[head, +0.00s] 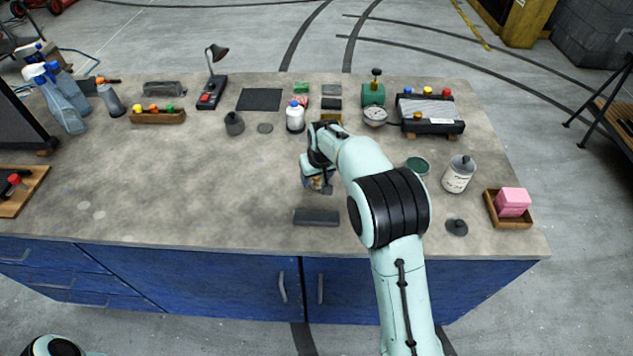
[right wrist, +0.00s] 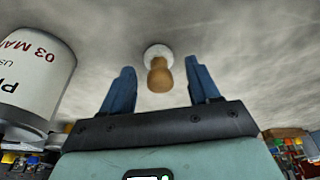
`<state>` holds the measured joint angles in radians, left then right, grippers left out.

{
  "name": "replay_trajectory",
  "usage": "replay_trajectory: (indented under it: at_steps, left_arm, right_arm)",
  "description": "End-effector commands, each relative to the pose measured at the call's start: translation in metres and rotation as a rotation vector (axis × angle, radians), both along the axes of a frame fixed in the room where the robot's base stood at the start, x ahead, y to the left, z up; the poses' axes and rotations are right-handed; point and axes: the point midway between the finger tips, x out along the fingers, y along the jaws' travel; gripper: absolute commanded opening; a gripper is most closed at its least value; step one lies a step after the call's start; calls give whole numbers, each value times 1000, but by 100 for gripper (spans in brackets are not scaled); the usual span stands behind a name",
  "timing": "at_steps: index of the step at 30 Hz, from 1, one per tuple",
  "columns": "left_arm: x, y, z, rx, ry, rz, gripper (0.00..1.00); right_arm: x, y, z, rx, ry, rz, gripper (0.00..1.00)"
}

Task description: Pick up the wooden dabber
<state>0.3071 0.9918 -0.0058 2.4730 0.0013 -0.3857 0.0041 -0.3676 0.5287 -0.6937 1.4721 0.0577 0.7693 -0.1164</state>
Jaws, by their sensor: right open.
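The wooden dabber (right wrist: 159,76) has a tan, rounded wooden handle and a pale round end. In the right wrist view it lies just past and between the two blue fingers, touching neither as far as I can see. My right gripper (right wrist: 160,88) is open and empty around the line of the handle. In the head view my right gripper (head: 317,184) is low over the middle of the bench, and a tan bit of the dabber (head: 317,183) shows between its fingers, the rest hidden. My left gripper is out of view.
A dark flat block (head: 316,217) lies in front of the gripper on the grey bench (head: 200,200). A white labelled can (head: 459,174), a green disc (head: 417,165) and a pink block in a wooden tray (head: 509,222) are to the right. The bench's left middle is clear.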

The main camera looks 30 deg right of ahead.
Motion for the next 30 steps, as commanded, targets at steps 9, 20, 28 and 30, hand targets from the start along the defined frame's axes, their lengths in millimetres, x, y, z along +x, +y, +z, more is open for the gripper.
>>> replay_trajectory:
  at_steps: [9, 20, 28, 30]
  left_arm:
    - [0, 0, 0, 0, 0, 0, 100]
    - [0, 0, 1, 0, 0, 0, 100]
    - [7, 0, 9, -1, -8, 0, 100]
    - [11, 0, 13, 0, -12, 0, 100]
  right_arm:
    - [0, 0, 1, 0, -1, 0, 6]
    - [1, 0, 5, 0, -3, 0, 2]
    - [2, 0, 58, 0, -10, 1, 2]
    - [2, 0, 79, 1, -9, 1, 2]
